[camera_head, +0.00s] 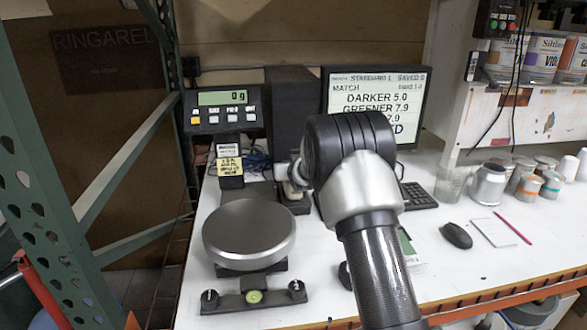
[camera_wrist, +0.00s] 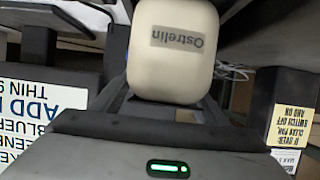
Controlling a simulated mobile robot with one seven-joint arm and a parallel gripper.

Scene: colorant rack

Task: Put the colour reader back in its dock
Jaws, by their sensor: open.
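A cream, rounded block marked "Ostrelin", which looks like the colour reader (camera_wrist: 172,70), fills the upper middle of the wrist view with its lettering upside down. My gripper (camera_wrist: 171,92) is open, its dark fingers reaching towards the reader on either side. Whether they touch it is not clear. In the head view my arm hides most of the gripper and reader. A small pale patch (camera_head: 291,190) left of my wrist may be part of the reader. It is just above a dark block (camera_head: 293,204), possibly the dock. Whether the reader is seated cannot be told.
A scale with a round grey pan (camera_head: 249,232) stands to the left, its display (camera_head: 222,98) behind. A monitor (camera_head: 374,82) and keyboard (camera_head: 418,194) are behind my arm. A mouse (camera_head: 457,235) and several cans (camera_head: 488,184) lie to the right.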

